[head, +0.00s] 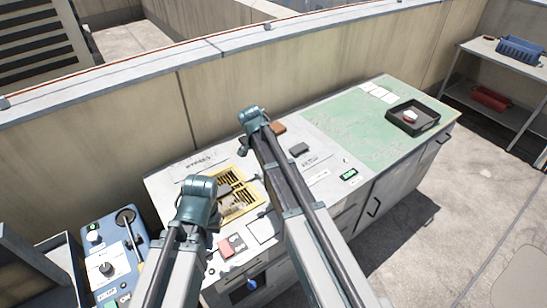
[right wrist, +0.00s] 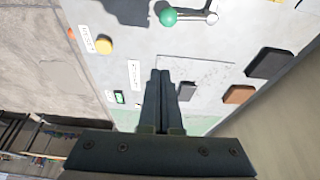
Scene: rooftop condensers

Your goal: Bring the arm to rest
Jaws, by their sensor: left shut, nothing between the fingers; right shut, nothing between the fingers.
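My left gripper (head: 226,199) is small and dark in the head view, over the yellow-framed panel (head: 240,204) on the worktop, with nothing seen in it. My right arm reaches across the worktop to its back edge in the head view, and its gripper is hidden there. In the right wrist view my right gripper (right wrist: 160,74) has its two fingers together and holds nothing. It points over the pale worktop (right wrist: 215,50), beside a small dark block (right wrist: 186,91). I cannot tell its height above the surface.
A black tray (head: 413,117) with a red and white item stands on the green mat (head: 350,130). A brown block (right wrist: 239,94), a black block (right wrist: 269,63) and a green-knobbed lever (right wrist: 168,17) are near my right gripper. A blue control box (head: 108,262) stands left; a wall runs behind.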

